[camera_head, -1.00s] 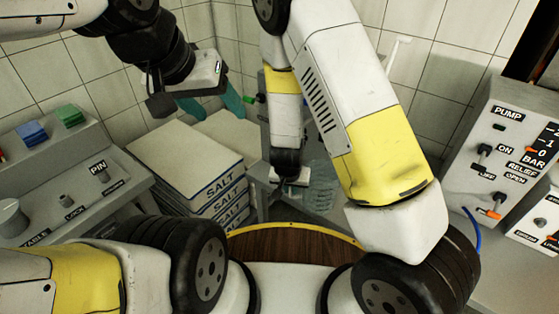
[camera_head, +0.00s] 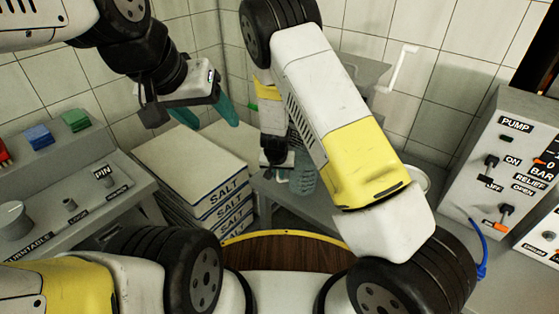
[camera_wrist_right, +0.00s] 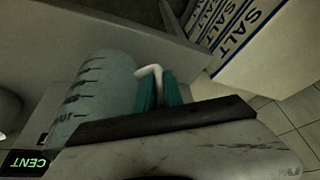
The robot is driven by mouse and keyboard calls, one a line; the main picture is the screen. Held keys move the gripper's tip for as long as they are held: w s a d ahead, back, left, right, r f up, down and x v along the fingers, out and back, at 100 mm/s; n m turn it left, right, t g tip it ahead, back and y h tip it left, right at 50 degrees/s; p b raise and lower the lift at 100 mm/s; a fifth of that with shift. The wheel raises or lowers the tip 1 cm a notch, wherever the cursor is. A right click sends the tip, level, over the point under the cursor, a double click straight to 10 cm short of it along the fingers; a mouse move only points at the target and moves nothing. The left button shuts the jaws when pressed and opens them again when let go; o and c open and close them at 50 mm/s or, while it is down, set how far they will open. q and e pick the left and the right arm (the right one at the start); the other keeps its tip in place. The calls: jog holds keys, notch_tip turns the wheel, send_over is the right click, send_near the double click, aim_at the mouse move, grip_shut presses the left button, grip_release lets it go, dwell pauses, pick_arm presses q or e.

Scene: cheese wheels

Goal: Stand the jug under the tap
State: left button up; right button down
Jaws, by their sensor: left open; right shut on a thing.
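The jug (camera_wrist_right: 98,90) is a translucent grey-green vessel with dark measuring marks. In the right wrist view my right gripper (camera_wrist_right: 160,92) is shut on its pale handle, one teal finger on each side. In the head view the jug (camera_head: 304,176) shows beside my right gripper (camera_head: 279,173), near a grey bench and partly behind my right arm. I cannot tell whether its base touches anything. My left gripper (camera_head: 207,115) is open and empty above the salt sacks. I cannot make out the tap clearly; my right arm covers much of that area.
Stacked salt sacks (camera_head: 195,160) stand left of the grey bench (camera_head: 268,190). A control console (camera_head: 75,205) is at left and a pump panel (camera_head: 505,165) at right. A white crank-shaped handle (camera_head: 402,68) rises at the back.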

jog(key=shift+w, duration=0.3)
jog(key=shift+w+f, duration=0.2)
jog(key=shift+f, duration=1.65)
jog(key=c, duration=1.5)
grip_release()
jog(key=shift+o, duration=0.2)
